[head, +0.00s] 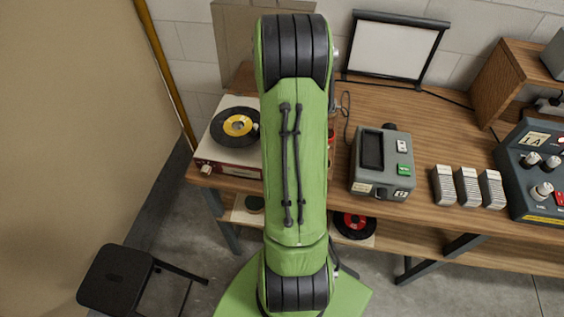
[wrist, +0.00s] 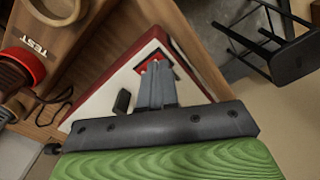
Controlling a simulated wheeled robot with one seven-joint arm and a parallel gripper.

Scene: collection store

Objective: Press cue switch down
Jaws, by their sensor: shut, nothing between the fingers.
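In the wrist view, a small red switch (wrist: 145,64) sits on the pale top of a red-sided device (wrist: 107,89). I take it to be the cue switch, but no label on it is readable. My gripper (wrist: 155,68) is shut and empty, its grey fingers pointing at the switch and covering part of it. Whether the tips touch the switch, and whether it is down, I cannot tell. A black block (wrist: 122,101) is on the same top, left of the fingers. In the head view, my green arm hides the gripper and the switch.
On the wooden bench (head: 438,120) stand a record player (head: 215,150), a grey box with a green button (head: 381,180), several grey ribbed blocks (head: 467,186) and a control console (head: 530,190). A black stool (head: 115,278) stands at lower left; it also shows in the wrist view (wrist: 292,62).

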